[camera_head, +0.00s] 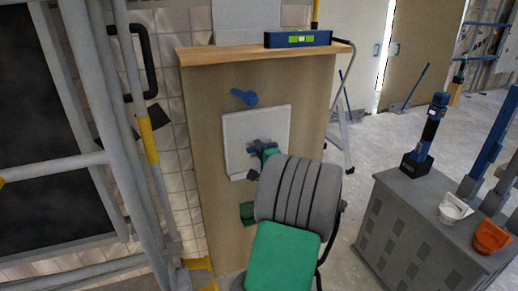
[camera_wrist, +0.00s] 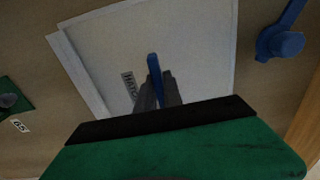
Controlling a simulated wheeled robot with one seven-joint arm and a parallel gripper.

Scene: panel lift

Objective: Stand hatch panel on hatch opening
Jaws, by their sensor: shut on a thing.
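The hatch panel is a white square plate (camera_head: 243,126) at the front of the upright wooden board, and it fills much of the wrist view (camera_wrist: 195,42). My gripper (camera_head: 262,150) is in front of its lower middle. In the wrist view the dark fingers (camera_wrist: 156,88) are shut on the panel's blue handle, beside a small printed label. The panel stands about upright, slightly turned in the picture. A pale strip (camera_wrist: 80,74) runs along its left edge; I cannot tell whether it is the opening's frame or the panel's side. The hatch opening itself is hidden behind the panel.
A blue latch (camera_head: 245,97) is on the wooden board (camera_head: 205,120) above the panel. A green fitting (camera_head: 247,212) sits below. A blue level (camera_head: 298,39) lies on the top ledge. Metal railing stands left; a grey cabinet (camera_head: 420,225) with tools stands right.

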